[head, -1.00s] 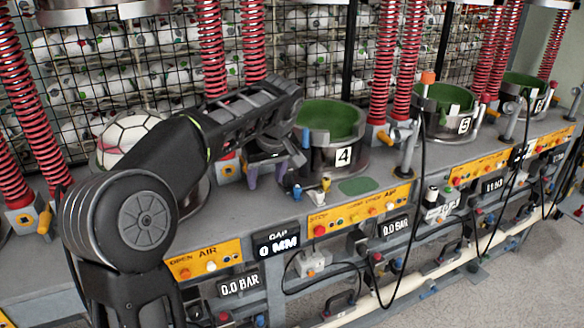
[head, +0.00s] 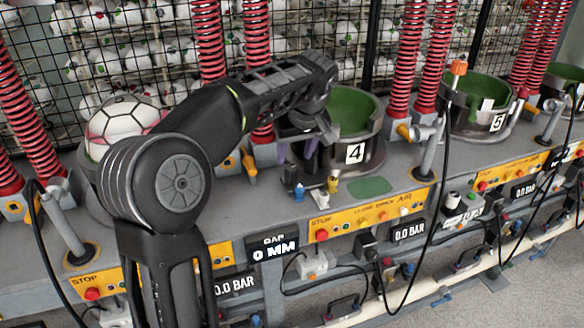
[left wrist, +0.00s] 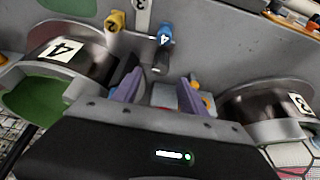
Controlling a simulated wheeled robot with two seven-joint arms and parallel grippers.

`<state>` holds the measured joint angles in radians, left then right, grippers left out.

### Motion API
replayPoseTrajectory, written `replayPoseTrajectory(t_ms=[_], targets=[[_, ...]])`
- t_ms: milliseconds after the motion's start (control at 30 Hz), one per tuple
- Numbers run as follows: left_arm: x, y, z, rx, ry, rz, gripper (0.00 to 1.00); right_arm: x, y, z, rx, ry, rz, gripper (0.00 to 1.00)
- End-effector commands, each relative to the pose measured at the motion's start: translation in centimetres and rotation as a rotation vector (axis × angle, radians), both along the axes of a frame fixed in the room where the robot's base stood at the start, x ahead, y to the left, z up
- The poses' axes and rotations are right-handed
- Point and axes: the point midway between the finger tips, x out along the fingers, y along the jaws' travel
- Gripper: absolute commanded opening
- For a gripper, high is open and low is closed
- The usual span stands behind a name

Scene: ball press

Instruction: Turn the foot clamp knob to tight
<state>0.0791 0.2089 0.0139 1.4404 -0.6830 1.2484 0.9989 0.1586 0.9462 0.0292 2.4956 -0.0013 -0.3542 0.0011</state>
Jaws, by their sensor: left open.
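A yellow knob (head: 250,166) sits on the grey foot of the red spring column left of press pot 4; I take it for the foot clamp knob. In the left wrist view a small yellow knob (left wrist: 207,101) shows just right of the right finger, partly hidden. My left gripper (head: 296,154) points down in front of pot 4 (head: 372,155), right of the spring foot. Its purple fingers are apart and empty in the left wrist view (left wrist: 160,78). I cannot tell whether they touch anything. My right gripper is not in view.
A blue handle (head: 299,192) and a yellow handle (head: 333,185) stand on the bench (head: 400,195) just in front. A soccer ball (head: 118,122) sits in the pot at left. A lever post (head: 428,155) stands right of pot 4. The green bench patch (head: 367,187) is bare.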

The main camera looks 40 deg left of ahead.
Motion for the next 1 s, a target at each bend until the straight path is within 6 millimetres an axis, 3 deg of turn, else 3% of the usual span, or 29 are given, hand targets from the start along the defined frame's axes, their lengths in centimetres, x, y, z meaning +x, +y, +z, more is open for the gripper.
replayPoseTrajectory(t_ms=[500,867,1000], targets=[[1.4,2.2,-6.2,0.0,0.003,0.002,0.5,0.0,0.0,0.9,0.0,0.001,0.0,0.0],[1.6,2.4,-6.9,0.0,0.0,0.0,0.5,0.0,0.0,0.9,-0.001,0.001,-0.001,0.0],[1.6,2.4,-6.9,0.0,0.0,0.0,0.4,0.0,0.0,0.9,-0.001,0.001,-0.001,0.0]])
